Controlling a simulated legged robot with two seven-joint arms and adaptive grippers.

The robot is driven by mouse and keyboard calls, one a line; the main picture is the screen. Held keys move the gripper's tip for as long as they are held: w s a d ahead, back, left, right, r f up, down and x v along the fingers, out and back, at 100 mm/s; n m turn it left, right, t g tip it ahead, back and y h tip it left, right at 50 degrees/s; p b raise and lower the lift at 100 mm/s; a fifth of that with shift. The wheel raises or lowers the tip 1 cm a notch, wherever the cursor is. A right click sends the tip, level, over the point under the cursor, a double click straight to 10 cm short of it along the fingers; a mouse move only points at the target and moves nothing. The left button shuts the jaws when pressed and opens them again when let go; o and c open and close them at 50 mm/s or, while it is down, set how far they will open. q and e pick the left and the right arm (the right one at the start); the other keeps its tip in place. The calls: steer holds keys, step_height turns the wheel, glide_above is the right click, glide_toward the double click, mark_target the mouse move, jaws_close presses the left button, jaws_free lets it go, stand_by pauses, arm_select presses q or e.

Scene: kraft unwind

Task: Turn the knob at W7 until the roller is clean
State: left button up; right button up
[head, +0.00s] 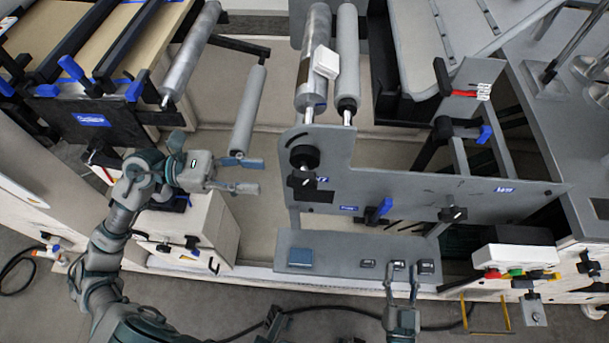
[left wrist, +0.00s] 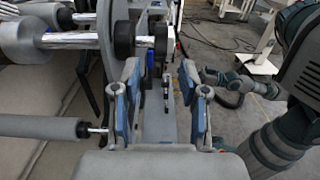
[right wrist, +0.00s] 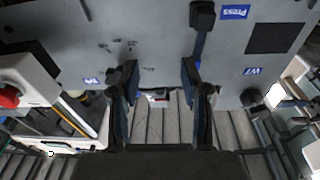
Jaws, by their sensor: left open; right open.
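A blue label by the black knob (head: 300,180) on the grey side plate is small in the head view; it reads W7 (right wrist: 252,71), upside down, in the right wrist view. A silver roller (head: 312,60) with a brownish patch lies above the plate beside a grey roller (head: 347,60). A white block (head: 326,62) sits against them. My left gripper (head: 252,175) is open and empty, left of the knob and apart from it. My right gripper (head: 402,280) is open and empty, low in front of the plate; its fingers also show in the right wrist view (right wrist: 158,85).
Another black knob (head: 452,214) is at the plate's right. A blue-tipped lever (head: 378,211) stands between the knobs. A white button box (head: 514,258) is at right.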

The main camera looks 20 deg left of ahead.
mark_target(300, 179)
arm_select(q)
steer(key=p+x, duration=0.1)
steer(key=x, duration=0.9)
steer(key=shift+d, duration=0.3)
steer(key=shift+a, duration=0.45)
steer(key=shift+a+f, duration=0.1)
steer(key=shift+a, duration=0.1)
steer(key=c, duration=0.7)
steer(key=shift+s+d, duration=0.1)
steer(key=shift+d, duration=0.05)
jaws_close()
arm_select(e)
steer(key=f, duration=0.1)
steer(key=f+g, duration=0.2)
steer(key=shift+s+a+h, duration=0.1)
steer(key=shift+s+h, duration=0.2)
